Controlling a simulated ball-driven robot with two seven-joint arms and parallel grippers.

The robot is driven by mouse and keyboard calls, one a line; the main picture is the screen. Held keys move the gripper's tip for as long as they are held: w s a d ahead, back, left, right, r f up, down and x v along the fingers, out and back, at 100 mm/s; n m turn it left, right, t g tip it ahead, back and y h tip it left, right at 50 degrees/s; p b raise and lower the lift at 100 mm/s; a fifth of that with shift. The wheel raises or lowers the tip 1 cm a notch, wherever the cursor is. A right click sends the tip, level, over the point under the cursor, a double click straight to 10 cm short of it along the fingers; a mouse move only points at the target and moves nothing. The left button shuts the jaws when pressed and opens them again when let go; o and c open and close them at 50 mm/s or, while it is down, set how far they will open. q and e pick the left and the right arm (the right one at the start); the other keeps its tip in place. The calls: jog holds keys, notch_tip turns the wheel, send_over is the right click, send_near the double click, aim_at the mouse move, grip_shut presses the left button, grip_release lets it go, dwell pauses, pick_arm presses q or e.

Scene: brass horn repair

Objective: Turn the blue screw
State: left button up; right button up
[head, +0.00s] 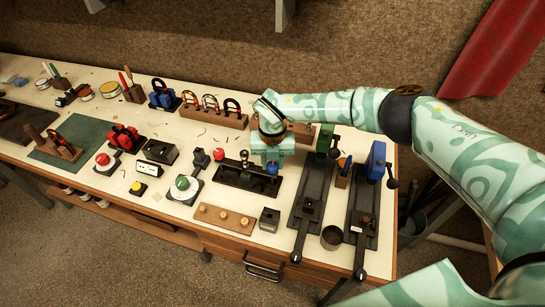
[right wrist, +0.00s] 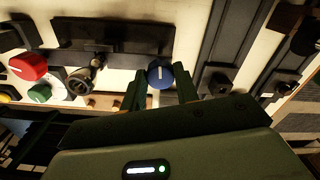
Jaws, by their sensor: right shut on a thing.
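The blue screw (right wrist: 160,73) is a round blue knob with a white line across its top. It sits at the right end of a long black fixture (head: 243,180), and in the head view its blue top (head: 272,168) shows just below my right gripper (head: 271,160). In the right wrist view my right gripper (right wrist: 160,88) has one finger on each side of the knob, shut on it. The white line runs nearly straight up and down in that view. My left gripper is in neither view.
A red knob (head: 218,154) and a dark upright part (head: 244,156) stand left of the screw. A wooden block with brass knobs (head: 223,217) lies in front. Black lever tools (head: 309,200) stand to the right, and a rack of horseshoe-shaped pieces (head: 215,115) behind.

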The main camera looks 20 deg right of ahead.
aim_at(273, 164)
jog(key=m+p, duration=0.1)
jog(key=m, duration=0.2)
jog(key=m+p, duration=0.1)
jog(key=shift+w+r+m+p, duration=0.1)
jog(key=shift+r+m+p, duration=0.2)
jog(key=m+p, duration=0.2)
jog(key=m, duration=0.2)
jog(key=shift+d+f, duration=0.1)
jog(key=shift+m+p, duration=0.3)
jog(key=shift+m, duration=0.1)
jog(key=o, duration=1)
jog(key=shift+f, duration=0.1)
jog(key=shift+c, duration=0.2)
notch_tip(273, 164, up, 6)
jog(key=shift+p, duration=0.9)
notch_tip(273, 164, up, 10)
